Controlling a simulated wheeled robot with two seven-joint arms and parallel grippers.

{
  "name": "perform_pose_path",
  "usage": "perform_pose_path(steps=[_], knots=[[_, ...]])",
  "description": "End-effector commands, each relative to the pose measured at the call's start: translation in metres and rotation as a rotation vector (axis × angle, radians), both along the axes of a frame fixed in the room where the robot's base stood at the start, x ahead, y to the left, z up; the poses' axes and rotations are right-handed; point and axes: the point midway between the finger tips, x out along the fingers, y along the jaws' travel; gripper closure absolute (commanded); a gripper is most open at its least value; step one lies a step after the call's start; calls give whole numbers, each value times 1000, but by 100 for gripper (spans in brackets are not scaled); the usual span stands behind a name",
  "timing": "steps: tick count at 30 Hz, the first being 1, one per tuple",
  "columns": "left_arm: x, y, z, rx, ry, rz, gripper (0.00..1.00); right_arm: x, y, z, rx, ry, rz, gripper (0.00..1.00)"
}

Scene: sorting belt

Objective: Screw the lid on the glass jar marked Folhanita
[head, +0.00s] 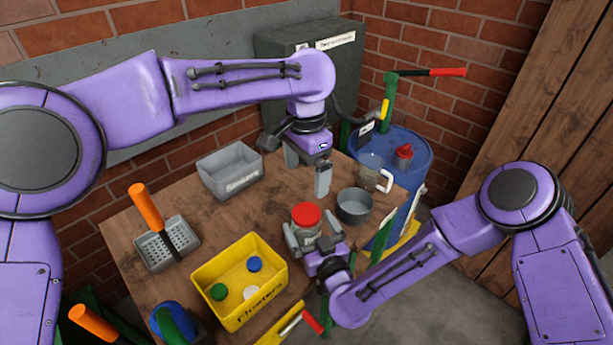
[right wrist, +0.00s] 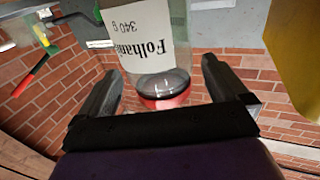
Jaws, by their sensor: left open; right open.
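The glass jar (head: 306,231) stands upright on the wooden table. Its white label reads "Folhan..." and "340 g" in the right wrist view (right wrist: 139,40), where the jar appears upside down. The red lid (head: 306,214) sits on top of the jar; it also shows at the jar's mouth (right wrist: 166,100). How tightly it is seated I cannot tell. My right gripper (head: 313,234) is open, with its fingers on either side of the jar. My left gripper (head: 307,170) is open and empty, pointing down behind the jar in the head view.
A grey metal cup (head: 353,206) and a clear jug (head: 370,172) stand right of the jar. A yellow "Floaters" bin (head: 208,289) holds coloured discs at front left. A grey bin (head: 227,183) stands at the back. A blue barrel (head: 412,150) adjoins the table's right side.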

Motion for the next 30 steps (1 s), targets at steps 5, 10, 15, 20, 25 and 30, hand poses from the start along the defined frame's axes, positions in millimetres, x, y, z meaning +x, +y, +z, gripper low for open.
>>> perform_pose_path(steps=[5,10,15,20,25,30], knots=[[0,0,-19,0,0,0,2,-38,-15,-5,-2,-1,4,0],[0,0,-29,0,0,0,2,-65,-26,-3,-1,-1,3,0],[0,0,-31,0,0,0,2,-75,-31,-1,-1,0,0,0],[0,0,-30,0,0,0,2,-76,-32,0,-1,0,0,0],[0,0,-30,0,0,0,2,-76,-31,0,0,0,0,0],[0,0,-30,0,0,0,2,-76,-31,0,0,0,1,0]])
